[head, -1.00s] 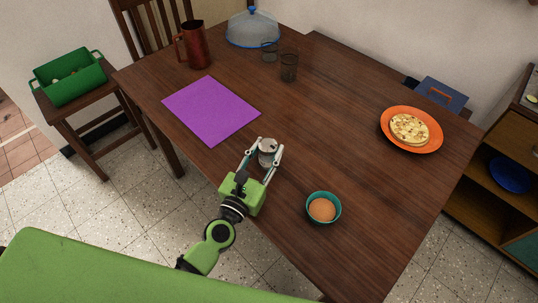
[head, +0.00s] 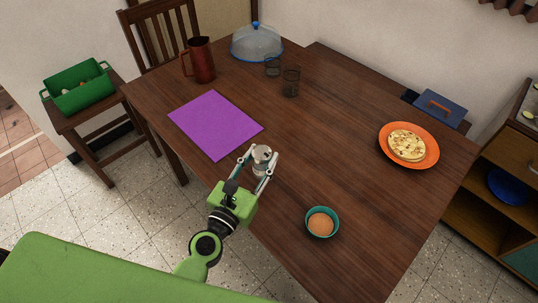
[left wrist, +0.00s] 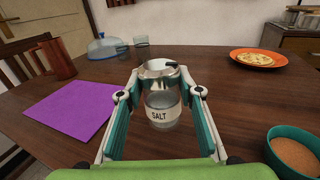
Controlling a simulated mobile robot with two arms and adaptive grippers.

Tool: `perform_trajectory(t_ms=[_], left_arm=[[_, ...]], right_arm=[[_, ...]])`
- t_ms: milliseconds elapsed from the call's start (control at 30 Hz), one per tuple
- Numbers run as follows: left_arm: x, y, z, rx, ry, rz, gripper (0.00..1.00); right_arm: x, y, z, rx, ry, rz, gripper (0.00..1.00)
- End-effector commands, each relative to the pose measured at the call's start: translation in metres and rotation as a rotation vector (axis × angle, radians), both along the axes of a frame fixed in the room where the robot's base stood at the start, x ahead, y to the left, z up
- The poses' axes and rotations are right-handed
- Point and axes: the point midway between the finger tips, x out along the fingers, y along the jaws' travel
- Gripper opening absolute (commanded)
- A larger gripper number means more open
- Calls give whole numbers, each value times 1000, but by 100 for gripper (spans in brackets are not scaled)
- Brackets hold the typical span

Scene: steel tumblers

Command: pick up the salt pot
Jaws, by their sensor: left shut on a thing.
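The salt pot (head: 262,155) is a small clear jar with a steel top. In the left wrist view the pot (left wrist: 161,104) is upright, with its SALT label facing the camera. My left gripper (head: 261,160) is shut on it, one finger on each side. The pot is over the table near its front edge, right of the purple mat (head: 216,124). Whether its base touches the table is hard to tell. My right gripper is not in view.
A teal bowl (head: 322,222) stands to the right near the table edge. An orange plate (head: 431,157) with flatbread is farther right. A red jug (head: 201,62), two dark glasses (head: 291,82) and a clear dome (head: 257,44) stand at the back. The table middle is clear.

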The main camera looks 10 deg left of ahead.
Motion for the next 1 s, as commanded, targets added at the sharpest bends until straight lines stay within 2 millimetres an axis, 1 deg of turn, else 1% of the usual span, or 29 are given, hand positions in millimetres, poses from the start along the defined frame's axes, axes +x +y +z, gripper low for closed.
perform_trajectory(t_ms=[33,67,100,200,400,600,1000], left_arm=[[-10,6,21,-2,0,4,9],[-16,8,28,-2,1,2,9],[-25,14,25,2,3,2,9],[-45,24,32,3,1,0,9],[-75,40,48,1,0,-1,9],[-89,48,56,1,-1,0,9],[-92,50,59,0,-2,1,9]], right_arm=[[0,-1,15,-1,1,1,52],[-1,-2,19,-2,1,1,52],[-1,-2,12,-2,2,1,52],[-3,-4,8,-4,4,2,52],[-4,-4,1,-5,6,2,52],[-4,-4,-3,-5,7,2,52],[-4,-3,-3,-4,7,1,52]])
